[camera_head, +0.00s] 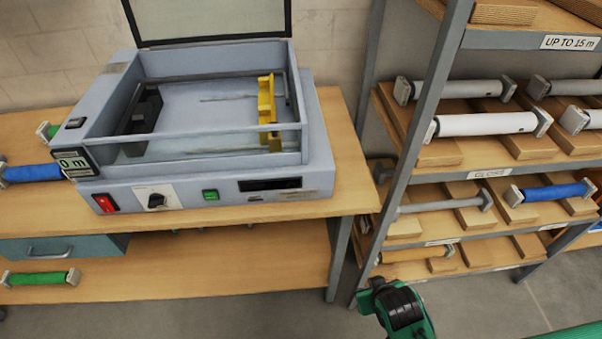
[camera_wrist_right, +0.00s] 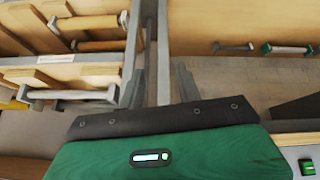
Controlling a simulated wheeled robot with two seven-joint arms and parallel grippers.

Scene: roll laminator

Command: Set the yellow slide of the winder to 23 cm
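The winder (camera_head: 205,184) is a grey-blue machine on the wooden table, with its lid raised. Its yellow slide (camera_head: 267,112) stands upright toward the right side inside the tray, across from a black block (camera_head: 143,112) on the left. The scale by the slide is too small to read. My right gripper (camera_head: 376,290) is in front of the table, low and right of the winder, well apart from the slide. In the right wrist view the right gripper (camera_wrist_right: 160,82) has its two fingers apart with nothing between them. My left gripper is not in view.
A shelf rack (camera_head: 424,110) with several rolls stands right of the table. Blue and green rolls lie at the left, beside a small display (camera_head: 74,164) reading 0 m. The winder's front has a red switch (camera_head: 104,203), a knob and a green button (camera_head: 210,195).

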